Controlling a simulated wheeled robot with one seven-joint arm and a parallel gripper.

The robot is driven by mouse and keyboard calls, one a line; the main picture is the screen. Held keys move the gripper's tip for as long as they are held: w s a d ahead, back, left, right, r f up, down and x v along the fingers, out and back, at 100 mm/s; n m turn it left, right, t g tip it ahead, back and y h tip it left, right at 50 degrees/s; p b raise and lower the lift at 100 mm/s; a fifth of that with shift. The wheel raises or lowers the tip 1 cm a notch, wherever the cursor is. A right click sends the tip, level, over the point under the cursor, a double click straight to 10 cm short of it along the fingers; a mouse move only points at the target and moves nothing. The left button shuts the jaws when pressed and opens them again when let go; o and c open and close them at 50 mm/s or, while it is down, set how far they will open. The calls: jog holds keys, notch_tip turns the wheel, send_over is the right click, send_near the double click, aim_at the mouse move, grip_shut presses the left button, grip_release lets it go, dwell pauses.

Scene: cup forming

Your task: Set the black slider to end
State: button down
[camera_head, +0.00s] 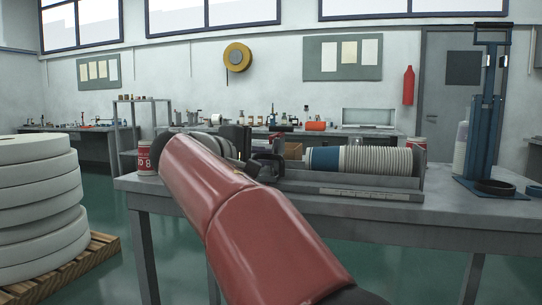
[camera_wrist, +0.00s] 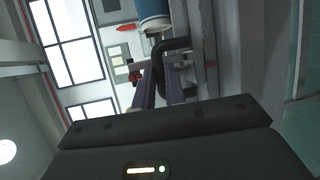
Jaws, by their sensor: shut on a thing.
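The black slider (camera_head: 266,167) shows in the head view as a dark looped piece at the left end of the grey trough on the table. In the wrist view it is a bent black bar (camera_wrist: 171,47) beside a grey rail. My gripper (camera_wrist: 164,78) has its two fingers close together at the lower end of this bar, shut on it. The exact contact is partly hidden by the fingers. In the head view my red arm covers part of the machine, and the fingers are hard to make out.
A stack of white cups with a blue end section (camera_head: 362,160) lies in the grey trough (camera_head: 350,183), right of the slider. A red-and-white can (camera_head: 147,160) stands at the table's left. A blue press frame (camera_head: 484,125) stands at the right. Ringed white stacks (camera_head: 40,205) fill the left foreground.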

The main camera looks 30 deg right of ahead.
jog(key=shift+w+a, duration=0.35)
jog(key=shift+w, duration=0.05)
jog(key=c, duration=1.5)
grip_release()
jog(key=shift+o, duration=0.2)
jog(key=v, duration=0.7)
jog(key=shift+s+a, duration=0.2)
jog(key=shift+a, duration=0.15)
